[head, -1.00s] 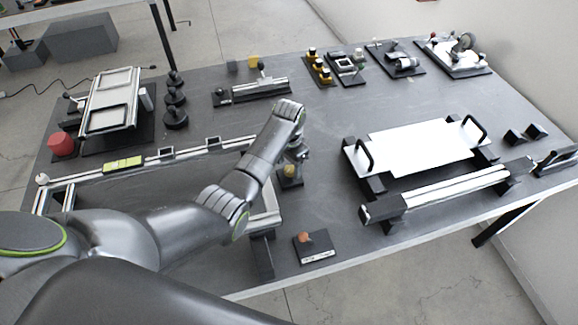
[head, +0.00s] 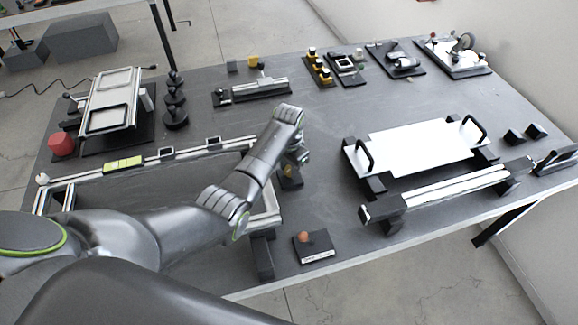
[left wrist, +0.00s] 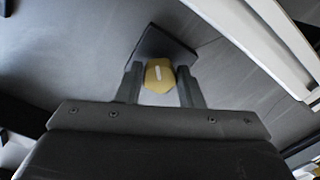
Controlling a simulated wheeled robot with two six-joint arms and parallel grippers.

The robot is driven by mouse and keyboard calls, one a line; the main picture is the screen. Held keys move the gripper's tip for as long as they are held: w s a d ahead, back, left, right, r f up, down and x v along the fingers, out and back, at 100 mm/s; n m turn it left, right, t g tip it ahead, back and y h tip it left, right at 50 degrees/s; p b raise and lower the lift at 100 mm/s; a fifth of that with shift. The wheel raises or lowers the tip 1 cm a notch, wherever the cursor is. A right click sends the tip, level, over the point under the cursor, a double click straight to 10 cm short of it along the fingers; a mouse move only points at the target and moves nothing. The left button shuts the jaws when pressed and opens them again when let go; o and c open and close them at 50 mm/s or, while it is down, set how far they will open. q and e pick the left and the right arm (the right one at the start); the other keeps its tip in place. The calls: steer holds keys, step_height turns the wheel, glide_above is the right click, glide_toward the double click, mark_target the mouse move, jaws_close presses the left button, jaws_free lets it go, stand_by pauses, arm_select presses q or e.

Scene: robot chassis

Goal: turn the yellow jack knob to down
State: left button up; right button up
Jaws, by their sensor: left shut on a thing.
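The yellow jack knob (left wrist: 159,75) is a faceted yellow piece with a short white mark on its face, seen in the left wrist view. It sits on a dark square base (left wrist: 165,44). My left gripper (left wrist: 160,82) has one finger on each side of the knob and is shut on it. The white mark points roughly up and down in that view. In the head view my left gripper (head: 297,160) is over the dark base (head: 290,182), and the knob is mostly hidden by it. My right gripper is in neither view.
A silver frame (head: 215,146) lies left of the knob. A small black plate with an orange knob (head: 306,237) is nearer the front edge. A white panel with black handles (head: 415,145) stands to the right. The table between has some clear surface.

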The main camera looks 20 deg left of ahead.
arm_select(q)
steer(key=shift+r+n+p, duration=0.25)
steer(key=shift+n+p, duration=1.55)
steer(key=shift+n, duration=0.3)
steer(key=n+p, duration=0.1)
steer(key=n, duration=0.2)
steer(key=shift+d+f, duration=0.1)
steer(key=shift+w+n+p, duration=0.1)
steer(key=shift+n+p, duration=0.5)
steer(key=shift+n, duration=0.6)
steer(key=o, duration=1)
steer(key=shift+f, duration=0.1)
steer(key=shift+c, duration=0.2)
